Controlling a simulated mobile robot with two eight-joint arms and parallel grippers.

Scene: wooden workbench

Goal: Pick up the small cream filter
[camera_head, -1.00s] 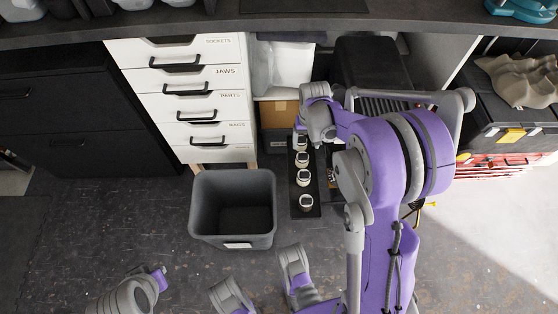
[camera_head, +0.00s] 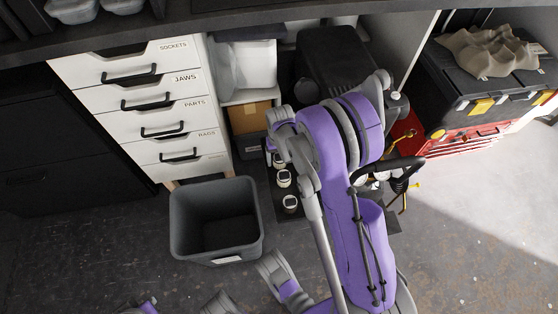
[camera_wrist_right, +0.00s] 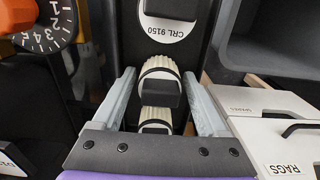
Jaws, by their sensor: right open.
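In the right wrist view, a cream ribbed filter (camera_wrist_right: 160,66) with a dark block-shaped part stands between the finger tips of my right gripper (camera_wrist_right: 158,76). A second cream ribbed piece (camera_wrist_right: 155,113) shows behind it, closer to the palm. The right gripper is open, one finger on each side, and I cannot tell whether either finger touches. In the head view, several cream-and-dark pieces stand in a row, including a front one (camera_head: 290,204) and one behind it (camera_head: 283,179). My right wrist (camera_head: 280,122) is over the row's far end and hides part of it.
A grey bin (camera_head: 185,229) stands left of the row, beside a white drawer unit (camera_head: 140,98). A larger piece labelled CRL 9150 (camera_wrist_right: 166,24) is just beyond the fingertips. A black-and-red toolbox (camera_head: 470,134) stands at right.

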